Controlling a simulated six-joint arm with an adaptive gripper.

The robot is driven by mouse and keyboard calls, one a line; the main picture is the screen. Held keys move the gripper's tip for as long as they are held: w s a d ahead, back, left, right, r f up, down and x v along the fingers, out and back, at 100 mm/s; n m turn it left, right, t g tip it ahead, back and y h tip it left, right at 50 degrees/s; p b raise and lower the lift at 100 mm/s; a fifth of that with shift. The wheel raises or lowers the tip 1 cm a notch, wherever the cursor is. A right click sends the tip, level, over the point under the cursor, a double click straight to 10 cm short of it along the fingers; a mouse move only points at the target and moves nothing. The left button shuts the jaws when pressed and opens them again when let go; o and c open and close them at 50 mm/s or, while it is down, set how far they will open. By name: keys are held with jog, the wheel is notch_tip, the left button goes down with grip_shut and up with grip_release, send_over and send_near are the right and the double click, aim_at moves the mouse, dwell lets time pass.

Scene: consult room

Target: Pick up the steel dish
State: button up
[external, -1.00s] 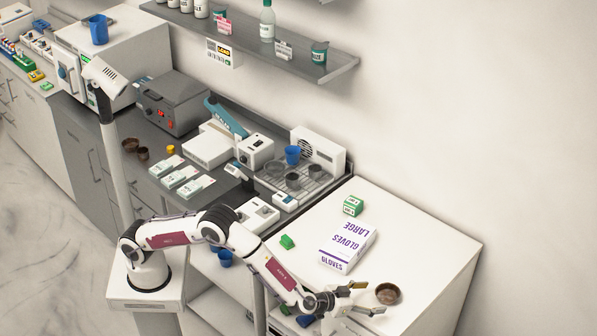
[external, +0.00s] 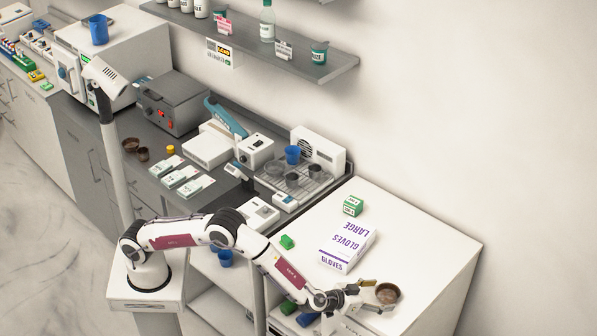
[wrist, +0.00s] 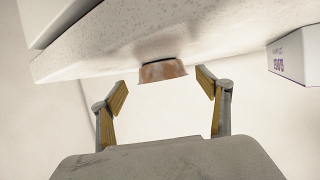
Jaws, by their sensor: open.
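The dish is a small round brownish metal bowl (external: 389,292) on the white counter top at the lower right. In the wrist view the dish (wrist: 163,71) shows side-on, centred ahead between the fingers. My gripper (external: 369,296) is open and empty, with its yellow-padded fingers spread at the dish's left side. In the wrist view my gripper (wrist: 162,84) has one finger to each side, with the dish just beyond the tips. Contact between a finger and the dish cannot be told.
A white gloves box (external: 346,248) lies left of and behind the dish; the wrist view shows it (wrist: 295,55) at right. A green-and-white box (external: 353,205) and a small green item (external: 287,242) are farther back. The counter right of the dish is clear.

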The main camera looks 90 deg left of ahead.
aim_at(395, 292)
jog(key=shift+a+x, duration=0.2)
jog(key=shift+x, duration=1.6)
jog(key=shift+c, duration=0.2)
jog(key=c, duration=1)
